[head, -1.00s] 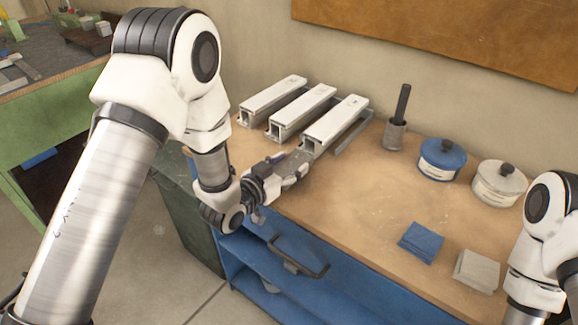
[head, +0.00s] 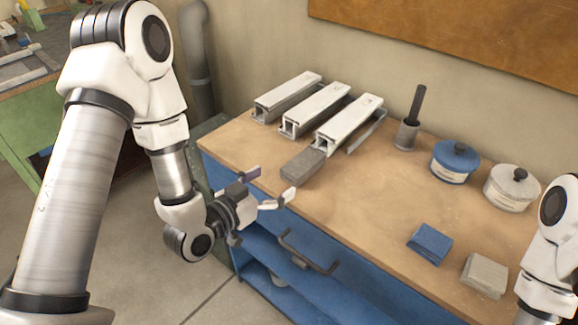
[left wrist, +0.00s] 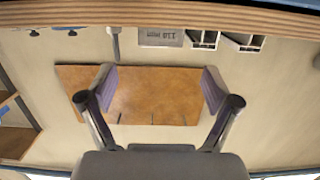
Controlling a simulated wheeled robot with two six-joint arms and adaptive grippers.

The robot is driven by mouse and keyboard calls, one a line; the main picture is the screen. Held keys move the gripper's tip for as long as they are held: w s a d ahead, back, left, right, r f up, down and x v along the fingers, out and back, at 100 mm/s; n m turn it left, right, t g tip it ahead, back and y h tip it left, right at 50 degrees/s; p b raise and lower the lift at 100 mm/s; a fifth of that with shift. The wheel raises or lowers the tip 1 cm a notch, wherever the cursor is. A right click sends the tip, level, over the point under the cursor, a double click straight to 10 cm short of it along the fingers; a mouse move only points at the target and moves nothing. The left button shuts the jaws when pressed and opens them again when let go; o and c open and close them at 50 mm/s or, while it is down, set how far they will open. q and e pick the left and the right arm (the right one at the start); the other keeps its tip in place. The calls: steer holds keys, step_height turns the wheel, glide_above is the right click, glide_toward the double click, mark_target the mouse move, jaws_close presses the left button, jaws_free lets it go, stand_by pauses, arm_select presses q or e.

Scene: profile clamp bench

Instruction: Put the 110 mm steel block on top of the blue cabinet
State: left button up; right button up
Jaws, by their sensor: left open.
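The grey steel block (head: 303,167) lies on the wooden top of the blue cabinet (head: 385,225), at the front end of the rightmost white profile (head: 350,118). I cannot tell whether the block touches that profile. In the left wrist view, which is upside down, the block (left wrist: 160,38) shows an end face marked 110 mm. My left gripper (head: 273,186) is open and empty, just in front of the block and apart from it, by the cabinet's front edge. Its spread fingers also show in the left wrist view (left wrist: 157,80). My right arm shows at the right edge; its gripper is out of frame.
Two more white profiles (head: 287,97) stand to the left. Behind and right are a dark-handled tool in a grey cup (head: 406,135), a blue tin (head: 455,165) and a white tin (head: 510,190). Folded cloths (head: 429,243) lie at the front right. The middle of the top is clear.

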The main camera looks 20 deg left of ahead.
arm_select(q)
steer(key=s+a+f+n+g+y, duration=0.15)
steer(key=s+f+g, duration=0.3)
steer(key=f, duration=0.45)
steer(key=s+f+n+g+y, duration=0.15)
steer(key=s+f+g, duration=0.35)
steer(key=f, duration=0.5)
steer(key=s+a+f+g+y, duration=0.1)
steer(key=s+f, duration=0.3)
steer(key=s, duration=0.4)
steer(key=s+a+f+n+g+y, duration=0.1)
steer(key=s+f+g, duration=0.2)
steer(key=s, duration=0.5)
steer(key=shift+a+f+g+y, duration=0.2)
steer(key=shift+f+g+y, duration=0.15)
steer(key=shift+g, duration=0.5)
arm_select(e)
steer(key=shift+r, duration=0.7)
arm_select(q)
steer(key=shift+w, duration=0.1)
